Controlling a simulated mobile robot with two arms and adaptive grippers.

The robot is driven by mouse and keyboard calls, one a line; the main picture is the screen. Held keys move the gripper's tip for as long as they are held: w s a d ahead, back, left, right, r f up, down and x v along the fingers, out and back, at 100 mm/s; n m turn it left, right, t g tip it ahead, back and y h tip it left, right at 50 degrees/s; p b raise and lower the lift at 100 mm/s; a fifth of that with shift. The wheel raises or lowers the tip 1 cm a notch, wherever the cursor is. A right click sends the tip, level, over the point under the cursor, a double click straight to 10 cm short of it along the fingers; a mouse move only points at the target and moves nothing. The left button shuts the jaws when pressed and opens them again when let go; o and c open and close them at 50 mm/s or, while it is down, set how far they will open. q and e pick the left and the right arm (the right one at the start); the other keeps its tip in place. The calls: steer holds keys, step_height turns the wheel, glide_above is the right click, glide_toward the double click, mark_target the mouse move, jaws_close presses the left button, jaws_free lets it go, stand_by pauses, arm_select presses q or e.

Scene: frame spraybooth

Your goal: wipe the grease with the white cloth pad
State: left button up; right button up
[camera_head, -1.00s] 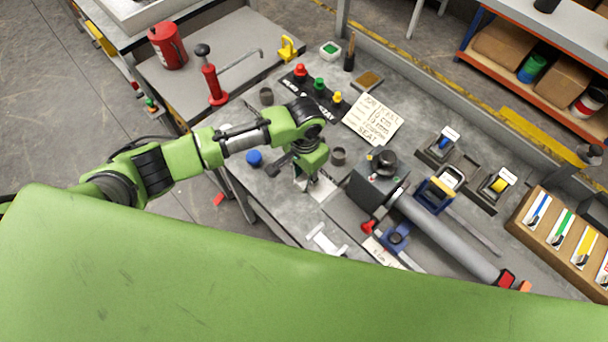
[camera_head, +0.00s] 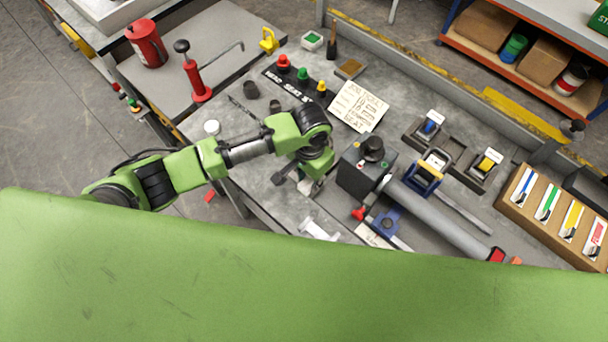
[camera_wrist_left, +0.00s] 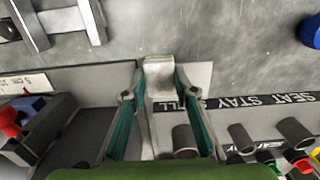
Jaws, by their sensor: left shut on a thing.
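My left gripper (camera_head: 308,190) is over the grey bench, to the left of the dark block of the clamp fixture. In the left wrist view its teal fingers (camera_wrist_left: 155,96) are shut on a whitish piece, which looks like the white cloth pad (camera_wrist_left: 160,72). A pale flat patch (camera_wrist_left: 202,76) lies on the bench just beside and behind the pad. I cannot tell whether the pad touches the bench. I cannot make out the grease clearly in either view. My right gripper is not in view.
The dark block (camera_head: 360,172) with a long grey tube (camera_head: 440,220) stands right of the gripper. A white T-shaped piece (camera_head: 318,230) lies in front. Dark cups (camera_wrist_left: 240,138) and a label strip (camera_wrist_left: 250,102) are close by. A handwritten card (camera_head: 357,106) lies behind.

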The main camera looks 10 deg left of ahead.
arm_select(q)
steer(key=shift+r, duration=3.5)
